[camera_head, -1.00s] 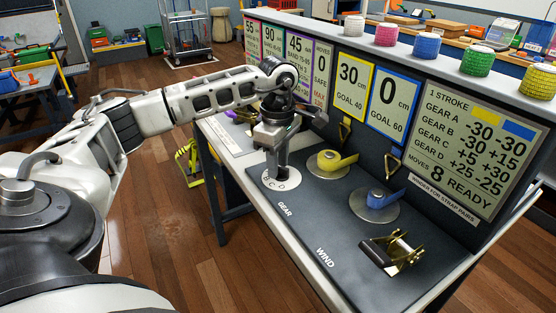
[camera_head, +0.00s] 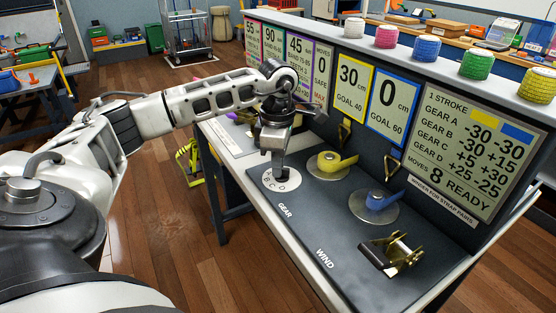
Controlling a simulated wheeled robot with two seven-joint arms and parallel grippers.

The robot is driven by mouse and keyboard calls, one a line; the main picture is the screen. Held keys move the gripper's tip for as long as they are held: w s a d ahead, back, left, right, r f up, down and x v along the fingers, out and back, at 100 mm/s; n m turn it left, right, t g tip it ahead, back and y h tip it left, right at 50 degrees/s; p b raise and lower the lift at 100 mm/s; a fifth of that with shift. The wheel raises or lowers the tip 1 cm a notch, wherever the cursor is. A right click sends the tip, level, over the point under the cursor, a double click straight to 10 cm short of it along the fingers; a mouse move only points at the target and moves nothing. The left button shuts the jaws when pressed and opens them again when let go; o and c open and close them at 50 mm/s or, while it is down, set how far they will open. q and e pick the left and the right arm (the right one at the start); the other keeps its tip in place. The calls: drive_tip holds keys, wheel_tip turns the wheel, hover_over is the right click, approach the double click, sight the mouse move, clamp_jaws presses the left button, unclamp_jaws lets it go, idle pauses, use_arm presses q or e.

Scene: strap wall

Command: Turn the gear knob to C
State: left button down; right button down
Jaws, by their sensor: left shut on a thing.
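The gear knob's white dial (camera_head: 284,184) lies on the dark bench top near the GEAR label (camera_head: 285,210). The letters A, B, C and D show along its front edge. My left gripper (camera_head: 279,166) points straight down over the dial's middle and is shut on the gear knob, which is mostly hidden by the fingers. Which letter the knob points to cannot be told. My right gripper is not in view.
A yellow strap reel (camera_head: 329,163) and a blue strap reel (camera_head: 376,204) sit right of the dial. A metal ratchet winder (camera_head: 396,252) is at the front right. The display panel (camera_head: 462,145) stands behind, reading "8 READY".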

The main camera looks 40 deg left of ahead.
use_arm(q)
drive_tip(key=n, duration=0.3)
drive_tip(key=n+p, duration=0.1)
drive_tip(key=n, duration=0.2)
drive_tip(key=shift+s+d+r, duration=0.1)
drive_tip(key=shift+s+d, duration=0.05)
drive_tip(key=shift+d, duration=0.05)
drive_tip(key=n, duration=0.3)
drive_tip(key=shift+d+p, duration=0.1)
drive_tip(key=shift+p, duration=0.2)
drive_tip(key=shift+d+n, duration=0.1)
drive_tip(key=shift+n, duration=1.3)
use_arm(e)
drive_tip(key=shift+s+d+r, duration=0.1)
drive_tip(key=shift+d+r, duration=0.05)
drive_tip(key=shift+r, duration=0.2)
use_arm(q)
drive_tip(key=c, duration=1.5)
unclamp_jaws()
